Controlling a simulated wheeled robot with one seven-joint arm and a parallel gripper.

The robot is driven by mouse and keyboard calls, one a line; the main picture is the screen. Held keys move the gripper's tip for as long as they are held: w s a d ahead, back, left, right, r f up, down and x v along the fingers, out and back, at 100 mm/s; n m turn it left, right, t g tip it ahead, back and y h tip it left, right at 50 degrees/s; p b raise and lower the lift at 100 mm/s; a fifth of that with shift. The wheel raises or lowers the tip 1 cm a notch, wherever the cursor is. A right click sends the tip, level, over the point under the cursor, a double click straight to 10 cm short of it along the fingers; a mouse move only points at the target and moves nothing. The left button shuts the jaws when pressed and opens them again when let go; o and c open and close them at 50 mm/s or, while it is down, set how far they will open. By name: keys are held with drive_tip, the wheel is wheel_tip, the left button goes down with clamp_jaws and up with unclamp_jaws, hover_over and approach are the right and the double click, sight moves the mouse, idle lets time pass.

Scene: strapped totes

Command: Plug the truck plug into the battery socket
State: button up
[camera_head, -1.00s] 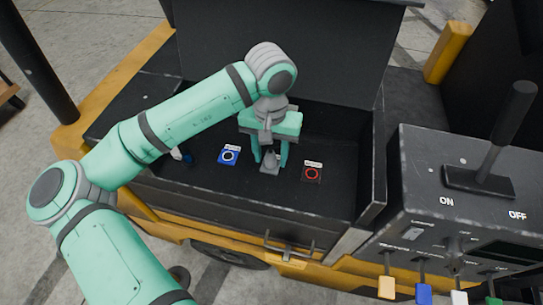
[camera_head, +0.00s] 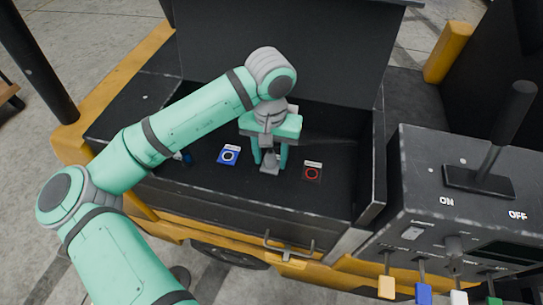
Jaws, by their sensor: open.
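My gripper (camera_head: 270,158) points down into the open black battery compartment (camera_head: 340,190), its two green fingers apart. A small grey piece (camera_head: 269,167) stands low between the fingers on the compartment floor. It may be the truck plug, a grey socket, or both together; the fingers partly hide it. I cannot tell whether the fingers touch it. A blue socket (camera_head: 228,156) with a white label lies to the left of the gripper. A red-ringed socket (camera_head: 312,172) with a white label lies to the right. A dark blue piece (camera_head: 187,158) shows below my forearm, mostly hidden.
The compartment's raised lid (camera_head: 285,50) stands behind my gripper, and its front wall (camera_head: 240,205) is in front. A control box (camera_head: 460,200) with an ON/OFF lever (camera_head: 505,130) stands at the right. Several coloured levers stick out below it.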

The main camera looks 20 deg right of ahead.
idle(0.5)
clamp_jaws()
drive_tip(key=shift+r, duration=2.95)
drive_tip(key=shift+r, duration=0.1)
drive_tip(key=shift+r, duration=3)
